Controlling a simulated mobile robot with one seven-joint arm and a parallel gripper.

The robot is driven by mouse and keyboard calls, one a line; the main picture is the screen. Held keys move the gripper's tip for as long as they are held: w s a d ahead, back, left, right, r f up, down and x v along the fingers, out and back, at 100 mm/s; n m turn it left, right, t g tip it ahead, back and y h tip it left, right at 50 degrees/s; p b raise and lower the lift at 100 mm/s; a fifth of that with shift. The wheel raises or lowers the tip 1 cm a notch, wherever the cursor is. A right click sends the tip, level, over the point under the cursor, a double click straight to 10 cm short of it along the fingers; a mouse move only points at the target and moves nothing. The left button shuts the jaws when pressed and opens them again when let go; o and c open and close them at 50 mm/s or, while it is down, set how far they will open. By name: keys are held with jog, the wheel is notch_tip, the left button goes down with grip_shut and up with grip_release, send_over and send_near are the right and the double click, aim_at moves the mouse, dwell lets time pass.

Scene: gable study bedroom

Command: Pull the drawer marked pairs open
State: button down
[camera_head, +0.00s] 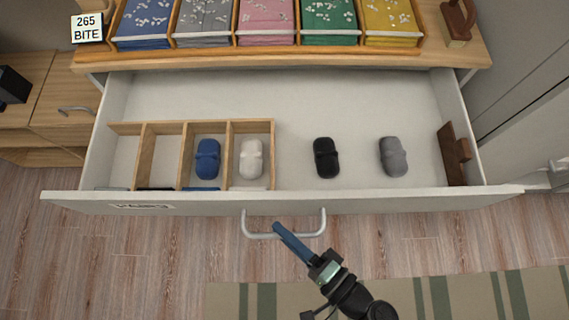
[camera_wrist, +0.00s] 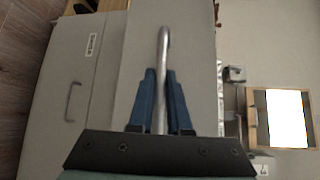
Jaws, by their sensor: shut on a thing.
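The drawer (camera_head: 330,203) is pulled well out, with its inside open to view in the head view. A white label (camera_head: 141,206) is on its front at the left; its lettering is upside down and too small to read surely. The grey bar handle (camera_head: 318,226) is on the drawer front. My gripper (camera_head: 280,231) is at the handle, its blue fingers reaching up to it from below right. In the wrist view the handle bar (camera_wrist: 161,85) runs between the two blue fingers of my gripper (camera_wrist: 161,100), which are shut on it.
The drawer holds a wooden divider (camera_head: 228,125) with blue and white rolled items, and black and grey rolled items beside it. Trays of folded cloth (camera_head: 267,22) stand on the top. A cabinet (camera_head: 55,110) is at left. A striped rug (camera_head: 430,298) lies on the floor.

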jog(key=c, duration=0.9)
grip_release()
jog(key=shift+o, duration=0.2)
jog(key=b+v, duration=0.1)
jog(key=v, duration=1.2)
jog(key=shift+w, duration=0.1)
